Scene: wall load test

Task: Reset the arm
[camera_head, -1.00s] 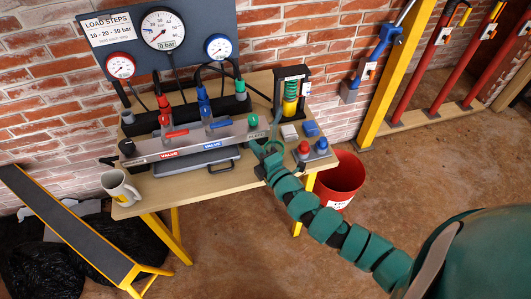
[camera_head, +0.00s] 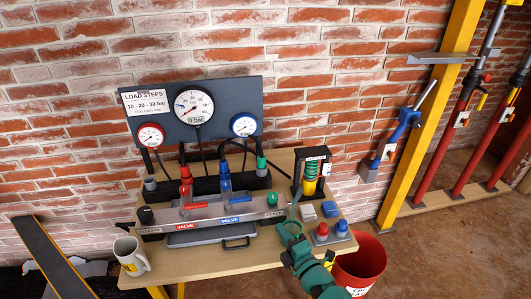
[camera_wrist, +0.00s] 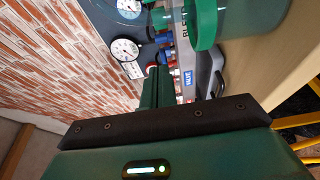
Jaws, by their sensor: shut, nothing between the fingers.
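My green arm comes up from the bottom of the head view to the front right of the workbench (camera_head: 215,268). My gripper (camera_head: 291,229) is at its end, in front of the right end of the valve manifold (camera_head: 215,220). Its fingers are small and partly hidden there. In the wrist view, my gripper (camera_wrist: 157,85) shows as dark green fingers beyond a black bar, shut with nothing held. The manifold also shows close by in the wrist view (camera_wrist: 187,55). I cannot tell whether the gripper touches the bench.
Blue (camera_head: 321,229) and red (camera_head: 323,230) buttons sit right of my gripper. A red bucket (camera_head: 362,262) stands by the bench's right side. A mug (camera_head: 131,254) is at the left end. A gauge panel (camera_head: 220,115) stands at the back. Floor at right is open.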

